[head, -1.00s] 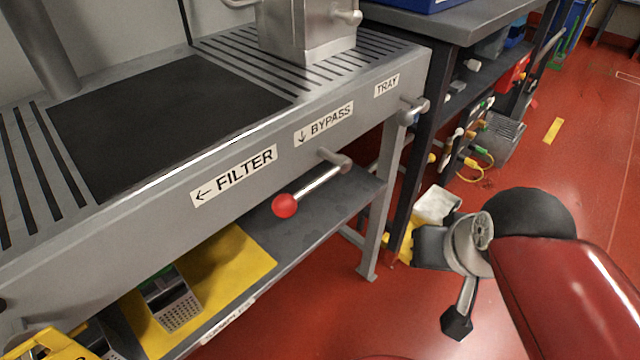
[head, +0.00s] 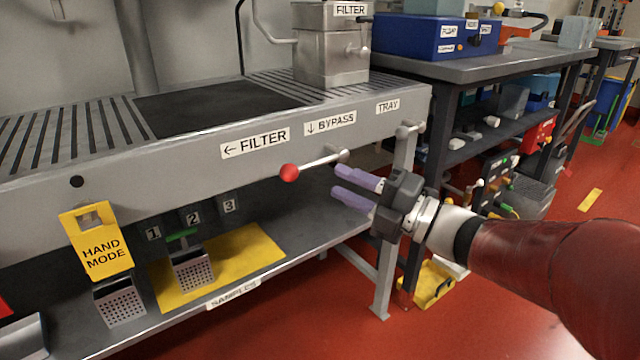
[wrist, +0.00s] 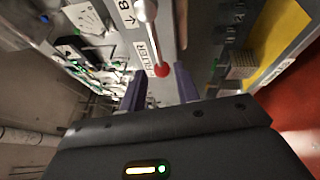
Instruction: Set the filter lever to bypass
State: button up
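The filter lever (head: 318,161) is a thin metal rod with a red ball end (head: 289,173) on the front of the grey bench. It points left from its pivot (head: 343,155), toward the "← FILTER" label (head: 255,143). The "↓ BYPASS" label (head: 330,123) is above the pivot. My gripper (head: 338,181) has two purple fingers spread apart with nothing between them in the head view; they are just below and right of the lever. In the wrist view the lever rod (wrist: 151,40) and red ball (wrist: 162,70) appear between the fingertips in the picture; contact cannot be told.
A second metal handle (head: 408,130) sticks out near the "TRAY" label (head: 388,106). A bench leg (head: 389,270) stands below my gripper. A lower shelf (head: 320,235) holds perforated baskets (head: 192,270). A yellow "HAND MODE" sign (head: 97,242) hangs at left.

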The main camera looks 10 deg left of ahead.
aim_at(310, 165)
jog(key=x, duration=0.8)
jog(key=shift+w+d+r, duration=0.15)
grip_shut()
